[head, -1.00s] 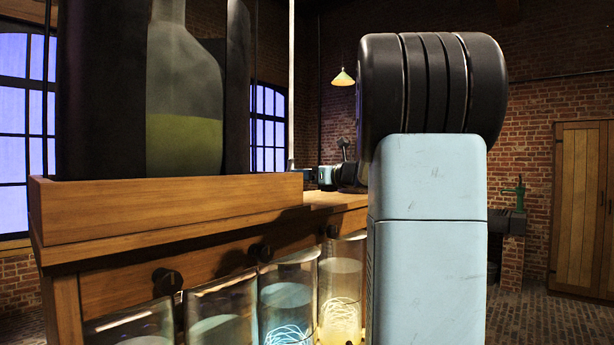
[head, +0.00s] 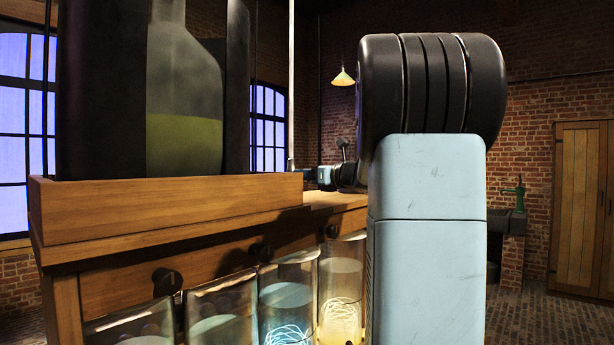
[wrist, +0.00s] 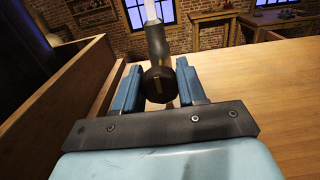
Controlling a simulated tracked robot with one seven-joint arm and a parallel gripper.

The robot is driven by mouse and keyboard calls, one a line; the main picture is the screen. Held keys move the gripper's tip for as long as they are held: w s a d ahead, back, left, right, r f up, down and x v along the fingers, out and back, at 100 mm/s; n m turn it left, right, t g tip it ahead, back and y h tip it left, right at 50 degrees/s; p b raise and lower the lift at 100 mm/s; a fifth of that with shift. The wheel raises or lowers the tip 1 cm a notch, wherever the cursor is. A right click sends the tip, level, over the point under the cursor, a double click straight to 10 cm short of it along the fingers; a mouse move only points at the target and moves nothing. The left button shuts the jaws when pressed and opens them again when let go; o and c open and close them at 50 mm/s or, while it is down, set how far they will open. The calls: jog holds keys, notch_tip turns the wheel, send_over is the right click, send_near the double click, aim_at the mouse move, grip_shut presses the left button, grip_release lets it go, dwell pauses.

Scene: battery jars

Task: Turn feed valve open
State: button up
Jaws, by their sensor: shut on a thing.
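The feed valve shows in the wrist view as a dark handle with a round black end (wrist: 158,86), under a pale upright pipe (wrist: 150,10). My gripper (wrist: 157,66) has its two blue fingers on either side of this handle and is shut on it. The finger contact itself is partly hidden. In the head view my gripper (head: 308,175) is small and far off, at the foot of the thin upright pipe (head: 291,85). The valve is too small there to make out its angle.
A wooden tray (head: 170,210) with a large bottle (head: 183,95) of yellow-green liquid stands on the bench at left. Several glass jars (head: 287,295) stand below, two glowing. In the wrist view the bench top (wrist: 265,105) is clear at right.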

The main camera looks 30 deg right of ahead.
jog(key=n, duration=0.4)
jog(key=shift+a+n, duration=0.1)
jog(key=shift+n, duration=0.2)
jog(key=n, duration=0.4)
jog(key=shift+n, duration=0.3)
jog(key=n, duration=0.4)
jog(key=shift+a+f, duration=0.1)
jog(key=shift+f, duration=0.1)
jog(key=shift+f+n, duration=0.15)
jog(key=shift+n, duration=2.25)
jog(key=shift+f, duration=0.1)
jog(key=o, duration=0.9)
jog(key=shift+a, duration=0.1)
jog(key=shift+o, duration=0.6)
jog(key=shift+r, duration=0.2)
